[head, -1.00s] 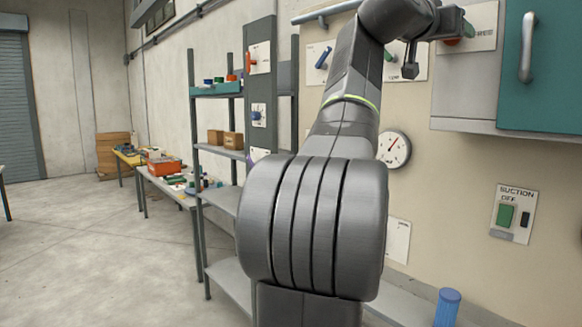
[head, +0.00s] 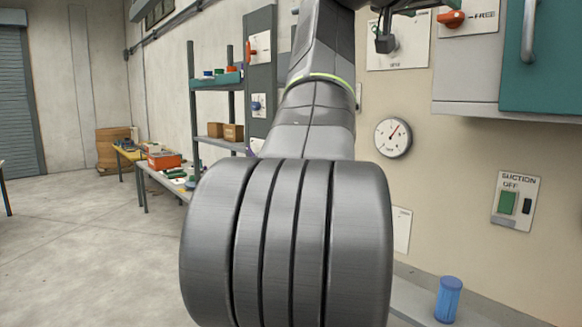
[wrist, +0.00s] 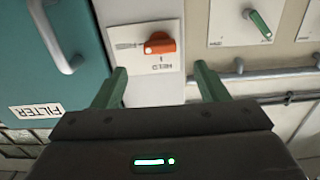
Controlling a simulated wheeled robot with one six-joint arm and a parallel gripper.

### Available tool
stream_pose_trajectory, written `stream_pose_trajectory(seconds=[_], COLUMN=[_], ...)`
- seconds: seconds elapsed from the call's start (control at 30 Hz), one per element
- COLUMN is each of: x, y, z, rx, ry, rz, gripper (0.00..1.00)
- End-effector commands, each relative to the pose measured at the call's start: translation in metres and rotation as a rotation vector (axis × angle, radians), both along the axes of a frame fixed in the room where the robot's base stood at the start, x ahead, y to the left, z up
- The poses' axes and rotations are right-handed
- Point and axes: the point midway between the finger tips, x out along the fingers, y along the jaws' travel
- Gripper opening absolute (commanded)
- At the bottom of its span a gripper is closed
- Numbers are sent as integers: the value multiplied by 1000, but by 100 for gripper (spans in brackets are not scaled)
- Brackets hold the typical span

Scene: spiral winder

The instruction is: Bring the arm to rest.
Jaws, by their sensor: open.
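My gripper (wrist: 162,74) is open and empty. In the wrist view its two green fingers stand wide apart, pointing at the wall. An orange knob (wrist: 159,43) on a white plate lies ahead of it, between the lines of the fingers and apart from both. The plate's lettering looks upside down there. In the head view the knob (head: 452,19) is at the top right, on a plate reading FREE. My raised arm fills the middle of that view, and its upper part runs out of the top edge. The gripper is mostly cut off there.
A teal cabinet door (head: 540,60) with a handle is at the upper right. A gauge (head: 393,137), a suction switch (head: 515,201) and a blue cylinder (head: 448,299) are near the arm. Shelving (head: 216,130) stands left of it. The floor (head: 70,240) at the left is clear.

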Motion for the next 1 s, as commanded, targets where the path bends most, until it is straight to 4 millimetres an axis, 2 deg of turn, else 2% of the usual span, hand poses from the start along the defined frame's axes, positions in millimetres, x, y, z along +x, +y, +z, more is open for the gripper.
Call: stream_pose_trajectory(seconds=[0.1, 0.33, 1.0], x=[-14, -34, 49], y=[18, 40, -58], z=[-2, -1, 3], rx=[0, 2, 0], ry=[-1, -1, 3], rz=[5, 3, -4], gripper=[67, 67, 67])
